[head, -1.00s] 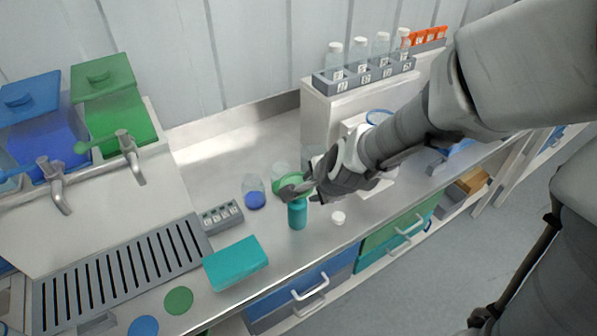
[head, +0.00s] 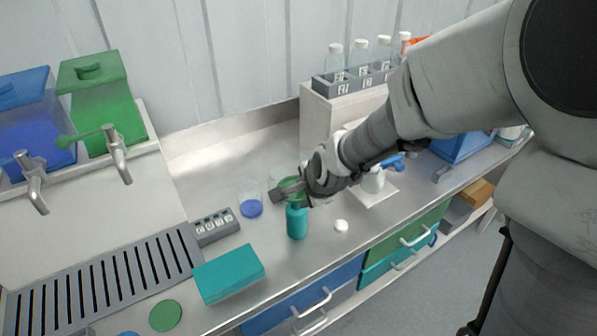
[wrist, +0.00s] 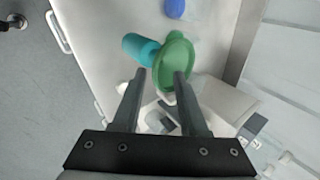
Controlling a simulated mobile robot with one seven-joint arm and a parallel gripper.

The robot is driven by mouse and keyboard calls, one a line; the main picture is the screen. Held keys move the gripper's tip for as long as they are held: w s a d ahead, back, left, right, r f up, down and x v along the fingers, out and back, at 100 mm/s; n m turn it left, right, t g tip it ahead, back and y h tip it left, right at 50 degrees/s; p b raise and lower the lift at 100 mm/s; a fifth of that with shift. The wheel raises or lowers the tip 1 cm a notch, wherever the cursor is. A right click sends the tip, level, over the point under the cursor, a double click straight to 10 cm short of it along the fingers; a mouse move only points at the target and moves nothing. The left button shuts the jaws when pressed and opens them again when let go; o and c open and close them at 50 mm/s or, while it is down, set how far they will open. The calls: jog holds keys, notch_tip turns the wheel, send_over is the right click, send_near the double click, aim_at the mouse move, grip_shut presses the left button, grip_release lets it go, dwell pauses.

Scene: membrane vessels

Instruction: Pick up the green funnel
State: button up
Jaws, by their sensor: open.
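The green funnel (head: 293,185) shows at the top of the teal bottle (head: 297,223) in the head view, partly hidden by my gripper (head: 283,194). I cannot tell whether it sits in the bottle's mouth. In the wrist view the funnel (wrist: 175,60) shows its wide round rim, with the teal bottle (wrist: 139,47) beside it. There my gripper (wrist: 160,72) is open, and its right fingertip overlaps the funnel's rim in the picture. The left fingertip lies just outside the rim, near the bottle. Contact is not clear.
A clear vessel with blue contents (head: 250,203) stands left of the bottle. A white cap (head: 341,226) lies to its right. A teal box (head: 228,273) and a grey labelled rack (head: 216,227) are at the left. A raised white shelf (head: 318,122) with vials stands behind.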

aim_at(300, 199)
jog(key=shift+d+x, duration=0.15)
jog(key=shift+x, duration=1.45)
jog(key=shift+d+x, duration=0.15)
jog(key=shift+x, duration=1.45)
grip_shut()
